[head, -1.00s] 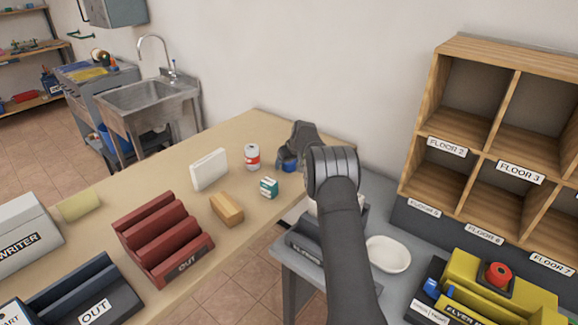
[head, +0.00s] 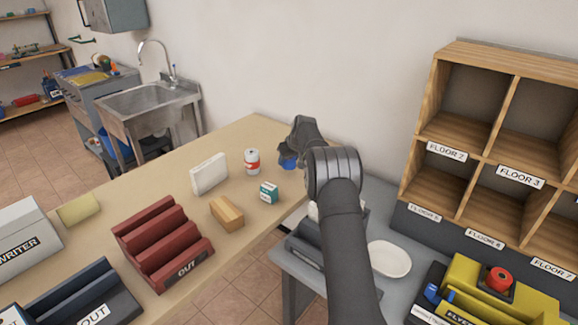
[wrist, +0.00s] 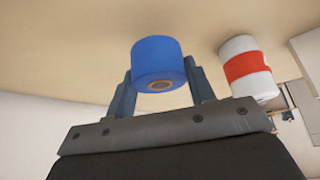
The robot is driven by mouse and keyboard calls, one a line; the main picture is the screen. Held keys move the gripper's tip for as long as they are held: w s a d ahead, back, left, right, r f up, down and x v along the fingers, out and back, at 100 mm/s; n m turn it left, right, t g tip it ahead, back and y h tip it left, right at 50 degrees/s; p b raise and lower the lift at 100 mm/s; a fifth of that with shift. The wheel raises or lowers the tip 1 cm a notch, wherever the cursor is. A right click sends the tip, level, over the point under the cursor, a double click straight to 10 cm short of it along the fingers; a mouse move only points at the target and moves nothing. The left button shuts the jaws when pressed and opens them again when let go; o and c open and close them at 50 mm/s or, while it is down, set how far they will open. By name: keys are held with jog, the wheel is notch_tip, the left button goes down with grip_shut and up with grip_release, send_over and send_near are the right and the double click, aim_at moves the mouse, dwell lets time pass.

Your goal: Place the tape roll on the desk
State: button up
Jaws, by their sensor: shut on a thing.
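The tape roll is a blue roll with a brown core. In the wrist view the tape roll (wrist: 160,62) sits between the two fingers of my gripper (wrist: 160,88), which is shut on it. In the head view the tape roll (head: 288,163) shows only partly below my gripper (head: 287,158), over the far right end of the wooden desk (head: 150,175). I cannot tell whether the roll touches the desk top.
A white and red can (head: 252,162) stands just left of the gripper. A teal and white box (head: 269,192), a wooden block (head: 227,213), a white box (head: 209,174) and a red rack (head: 162,243) are also on the desk. A white bowl (head: 389,258) sits on the grey table.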

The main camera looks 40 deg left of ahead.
jog(key=w+d+r, duration=0.3)
jog(key=d+r, duration=0.5)
jog(key=d, duration=0.4)
jog(key=s+d+r+m+t, duration=0.1)
jog(key=s+d+r, duration=0.15)
jog(key=d, duration=0.95)
jog(key=s+d+r+m, duration=0.1)
jog(key=d+r+m, duration=0.15)
jog(key=d, duration=0.95)
jog(key=s+d+f+m+t+h, duration=0.1)
jog(key=s+d+f+m+h, duration=0.1)
jog(key=d, duration=0.7)
jog(key=s+d+f+m+t+h, duration=0.1)
jog(key=s+d+f+m, duration=0.2)
jog(key=d+f, duration=0.4)
jog(key=s+d+f+m+h, duration=0.2)
jog(key=d+f+m, duration=0.2)
jog(key=d, duration=0.7)
jog(key=shift+s+f+m+t+h, duration=0.3)
jog(key=shift+m+t, duration=0.1)
jog(key=shift+m, duration=0.15)
jog(key=shift+w+a+r, duration=0.1)
jog(key=shift+a, duration=0.05)
